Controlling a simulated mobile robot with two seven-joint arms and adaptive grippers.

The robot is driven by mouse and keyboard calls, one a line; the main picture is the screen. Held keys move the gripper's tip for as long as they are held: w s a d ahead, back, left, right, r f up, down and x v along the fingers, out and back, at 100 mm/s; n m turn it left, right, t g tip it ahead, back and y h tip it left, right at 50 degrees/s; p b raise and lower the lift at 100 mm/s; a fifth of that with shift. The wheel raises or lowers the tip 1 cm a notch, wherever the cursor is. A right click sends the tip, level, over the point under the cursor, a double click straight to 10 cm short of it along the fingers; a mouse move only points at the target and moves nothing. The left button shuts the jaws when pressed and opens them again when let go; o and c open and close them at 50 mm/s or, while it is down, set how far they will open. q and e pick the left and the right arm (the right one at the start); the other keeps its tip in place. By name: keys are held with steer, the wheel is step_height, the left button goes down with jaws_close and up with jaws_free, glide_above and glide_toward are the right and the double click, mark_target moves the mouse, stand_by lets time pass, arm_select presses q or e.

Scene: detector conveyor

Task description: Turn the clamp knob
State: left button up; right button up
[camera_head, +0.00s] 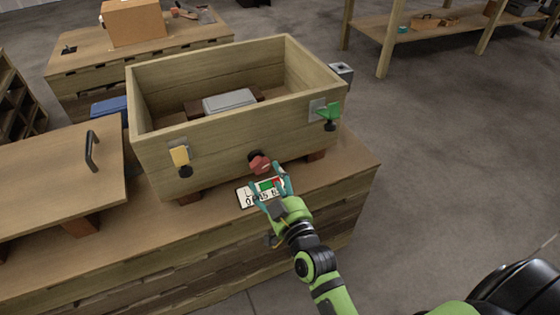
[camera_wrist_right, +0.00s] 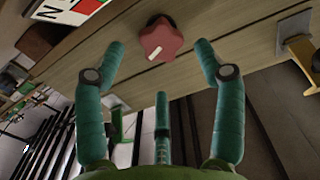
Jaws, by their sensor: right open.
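The red, star-shaped clamp knob (camera_head: 259,162) sits low on the front wall of a wooden crate (camera_head: 215,140). The right wrist view shows the knob (camera_wrist_right: 160,38) with a short white mark on its face. My green right gripper (camera_head: 272,186) is in front of the knob, with its teal fingers spread. In the wrist view the right gripper (camera_wrist_right: 161,62) is open and empty. The knob appears between and just beyond its fingertips, and I cannot tell whether they touch it. My left gripper is not in view.
A white label (camera_head: 247,199) with red and green patches lies below the knob. A yellow clamp (camera_head: 180,156) and a green clamp (camera_head: 329,112) are on the crate front. A grey box (camera_head: 230,100) is inside. A handled wooden lid (camera_head: 50,175) lies at left.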

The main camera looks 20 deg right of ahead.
mark_target(262, 167)
steer(key=w, duration=0.6)
steer(key=shift+w+a+b, duration=0.1)
steer(key=shift+a+b, duration=0.15)
steer(key=shift+b, duration=0.15)
steer(key=shift+r, duration=0.1)
steer(key=c, duration=1.1)
